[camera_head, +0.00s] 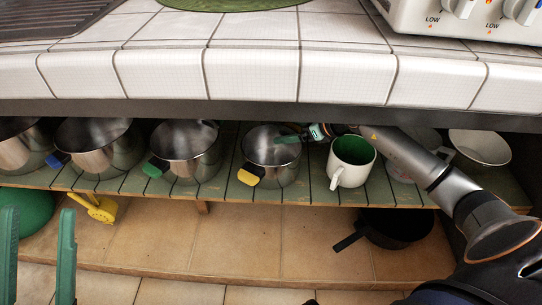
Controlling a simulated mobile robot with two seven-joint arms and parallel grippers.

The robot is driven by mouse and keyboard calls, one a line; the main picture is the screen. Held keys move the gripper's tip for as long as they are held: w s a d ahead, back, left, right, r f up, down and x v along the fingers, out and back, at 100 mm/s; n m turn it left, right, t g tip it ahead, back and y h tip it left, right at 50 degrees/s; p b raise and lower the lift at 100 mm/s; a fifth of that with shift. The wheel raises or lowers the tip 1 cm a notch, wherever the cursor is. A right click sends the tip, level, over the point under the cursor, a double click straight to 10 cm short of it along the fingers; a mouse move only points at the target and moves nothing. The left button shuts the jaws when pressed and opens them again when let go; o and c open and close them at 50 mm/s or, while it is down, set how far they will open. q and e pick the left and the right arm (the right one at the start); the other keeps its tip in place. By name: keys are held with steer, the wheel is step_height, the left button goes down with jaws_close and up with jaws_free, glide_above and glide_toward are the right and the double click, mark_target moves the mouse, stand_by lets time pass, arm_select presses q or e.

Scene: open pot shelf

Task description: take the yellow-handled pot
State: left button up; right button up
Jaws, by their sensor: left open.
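The yellow-handled pot (285,175) is a steel pot standing upright on the green slatted shelf (220,190) under the tiled counter. Its yellow handle (246,179) points to the front left. My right gripper (288,139) reaches in from the right under the counter, with green finger at the pot's back right, over its opening. I cannot tell whether it touches the rim or whether its jaws are open or shut. My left gripper (38,250) is in the lower left, in front of the shelf, with its two green fingers apart and nothing between them.
A blue-handled pot (110,158) and a green-handled pot (195,165) stand to the left. A white mug (352,172) with green inside stands close on the right, near my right arm. A white bowl (480,148) is farther right. A black pan (400,228) sits below.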

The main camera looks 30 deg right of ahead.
jaws_close()
stand_by(0.6)
steer(key=shift+r, duration=0.1)
